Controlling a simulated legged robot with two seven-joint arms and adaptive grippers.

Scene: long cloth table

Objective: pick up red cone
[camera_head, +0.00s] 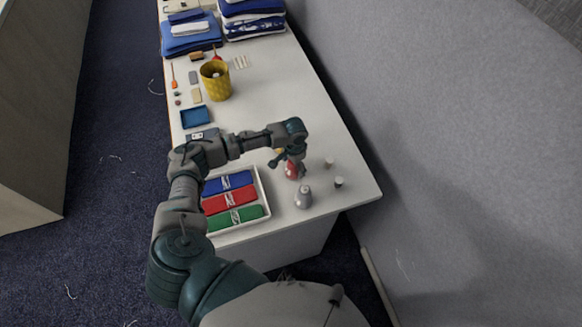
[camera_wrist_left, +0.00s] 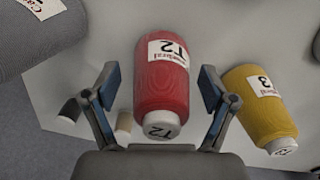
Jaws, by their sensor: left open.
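The red cone (camera_wrist_left: 162,80) is a red thread spool with a white label and white tip. In the left wrist view it lies between the two open fingers of my left gripper (camera_wrist_left: 160,105), with gaps visible on both sides. In the head view the red cone (camera_head: 292,170) shows partly below my left gripper (camera_head: 287,160), near the table's right end. A grey cone (camera_head: 303,197) stands close by in the head view. My right gripper is not seen.
A white tray (camera_head: 266,202) with blue, red and green folded cloths is left of the cones. Two small caps (camera_head: 338,182) stand to the right, near the table edge. A yellow basket (camera_head: 215,85) and a blue tray (camera_head: 195,117) are farther back. A wall is at right.

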